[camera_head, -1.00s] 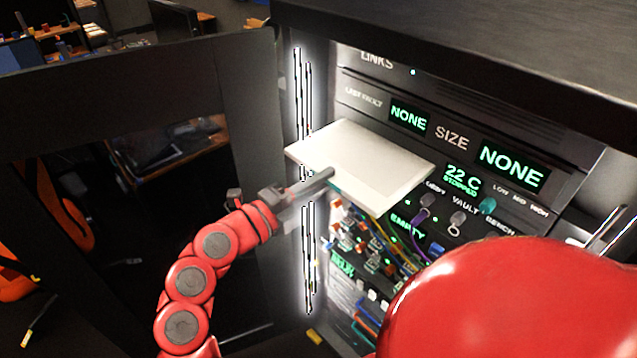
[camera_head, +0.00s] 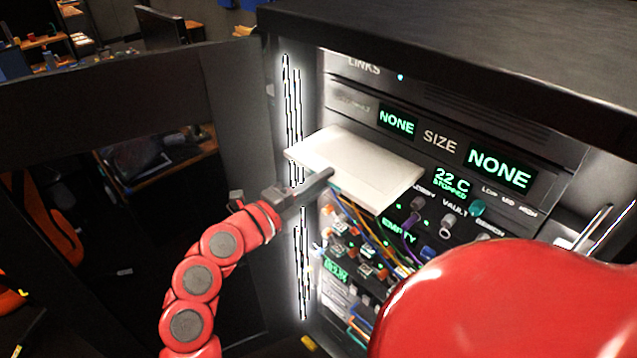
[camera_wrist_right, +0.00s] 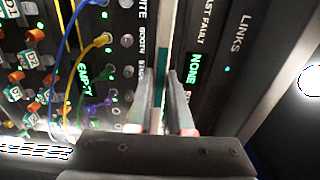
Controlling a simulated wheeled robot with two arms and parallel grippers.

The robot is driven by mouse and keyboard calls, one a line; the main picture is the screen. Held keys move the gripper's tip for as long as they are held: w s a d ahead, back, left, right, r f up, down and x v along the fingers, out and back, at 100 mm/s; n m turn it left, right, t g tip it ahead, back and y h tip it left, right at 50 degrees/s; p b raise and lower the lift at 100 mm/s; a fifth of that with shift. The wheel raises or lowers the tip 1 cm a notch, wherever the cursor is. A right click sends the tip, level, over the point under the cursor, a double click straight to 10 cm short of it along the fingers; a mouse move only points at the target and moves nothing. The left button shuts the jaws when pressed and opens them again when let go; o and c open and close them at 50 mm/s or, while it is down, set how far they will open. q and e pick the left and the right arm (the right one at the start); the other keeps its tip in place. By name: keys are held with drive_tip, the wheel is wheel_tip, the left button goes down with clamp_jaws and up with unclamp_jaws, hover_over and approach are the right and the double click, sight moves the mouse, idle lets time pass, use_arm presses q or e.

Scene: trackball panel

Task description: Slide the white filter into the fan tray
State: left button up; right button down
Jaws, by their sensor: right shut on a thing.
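The white filter (camera_head: 360,168) is a flat pale slab, lying roughly level in front of the rack panel. My right gripper (camera_head: 327,176) is shut on its near left edge. In the right wrist view the two fingers (camera_wrist_right: 162,82) pinch the filter (camera_wrist_right: 151,50), which shows almost edge-on as a thin pale strip with a teal strip beside it. The filter's far edge is close to the panel, below the SIZE label and left of the "22 C STOPPED" display (camera_head: 451,182). I cannot tell whether it touches. The fan tray's opening is not clearly visible; the filter covers that part. My left gripper is not in view.
The rack (camera_head: 470,50) has a dark top overhanging the panel. Coloured cables (camera_head: 405,235) and small connectors hang below the filter. Knobs (camera_head: 477,208) sit at right. An open dark door (camera_head: 245,130) stands left, beside a bright, striped vertical edge.

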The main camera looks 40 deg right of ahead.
sight(359, 155)
drive_tip(key=shift+w+d, duration=0.2)
drive_tip(key=shift+d, duration=2.4)
drive_tip(key=shift+w+d+p, duration=0.15)
drive_tip(key=shift+d+p, duration=0.2)
drive_tip(key=shift+d, duration=1.05)
drive_tip(key=shift+w+d+p, duration=0.1)
drive_tip(key=shift+d+p, duration=0.25)
drive_tip(key=shift+d, duration=1.05)
drive_tip(key=c, duration=0.7)
unclamp_jaws()
drive_tip(key=shift+c, duration=0.2)
drive_tip(key=s+a+b, duration=0.1)
drive_tip(key=a+b, duration=0.5)
drive_tip(key=a, duration=1.1)
drive_tip(key=shift+a, duration=0.2)
